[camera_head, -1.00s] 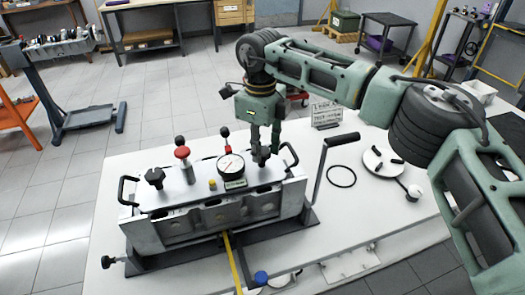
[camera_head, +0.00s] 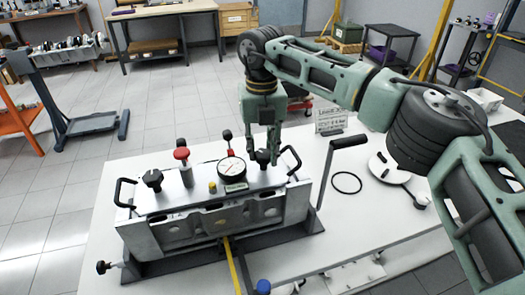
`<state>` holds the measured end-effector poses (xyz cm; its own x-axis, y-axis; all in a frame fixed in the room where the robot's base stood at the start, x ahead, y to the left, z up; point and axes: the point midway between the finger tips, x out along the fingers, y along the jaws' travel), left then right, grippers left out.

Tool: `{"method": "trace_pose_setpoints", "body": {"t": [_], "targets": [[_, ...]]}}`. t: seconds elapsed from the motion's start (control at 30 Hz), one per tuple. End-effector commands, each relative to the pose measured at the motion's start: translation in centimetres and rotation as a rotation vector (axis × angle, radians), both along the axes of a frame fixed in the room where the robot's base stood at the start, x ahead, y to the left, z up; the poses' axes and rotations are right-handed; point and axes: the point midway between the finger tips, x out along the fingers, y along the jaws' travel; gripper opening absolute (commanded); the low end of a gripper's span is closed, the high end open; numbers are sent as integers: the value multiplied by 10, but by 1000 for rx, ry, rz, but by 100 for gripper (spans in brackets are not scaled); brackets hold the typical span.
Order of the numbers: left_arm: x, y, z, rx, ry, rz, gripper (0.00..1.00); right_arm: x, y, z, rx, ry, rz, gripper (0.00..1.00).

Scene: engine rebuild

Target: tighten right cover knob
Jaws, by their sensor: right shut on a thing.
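The right cover knob (camera_head: 262,157) is a black knob on the right part of the engine's silver top cover (camera_head: 205,192). My right gripper (camera_head: 269,152) points straight down from the green arm and is shut on this knob; its fingers partly hide it. The left cover knob (camera_head: 153,179), also black and lobed, stands free at the cover's left end. My left gripper is not in view.
A red-capped post (camera_head: 183,165) and a round white dial gauge (camera_head: 231,170) stand on the cover left of my gripper. A black crank handle (camera_head: 338,155) rises at the right. A black ring (camera_head: 346,182) lies on the white table (camera_head: 370,225).

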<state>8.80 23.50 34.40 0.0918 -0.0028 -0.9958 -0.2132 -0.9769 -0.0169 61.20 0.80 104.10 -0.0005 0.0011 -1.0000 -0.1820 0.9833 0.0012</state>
Motion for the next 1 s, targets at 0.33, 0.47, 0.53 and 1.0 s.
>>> {"method": "trace_pose_setpoints", "body": {"t": [0.33,0.47,0.53,1.0], "targets": [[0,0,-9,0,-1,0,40,3,0,-2,-1,-1,-321,1],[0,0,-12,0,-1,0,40,4,0,-1,-1,-1,-426,1],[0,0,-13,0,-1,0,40,4,0,-1,-1,-1,-475,1],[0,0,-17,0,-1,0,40,6,-2,0,-1,-1,-660,1]]}}
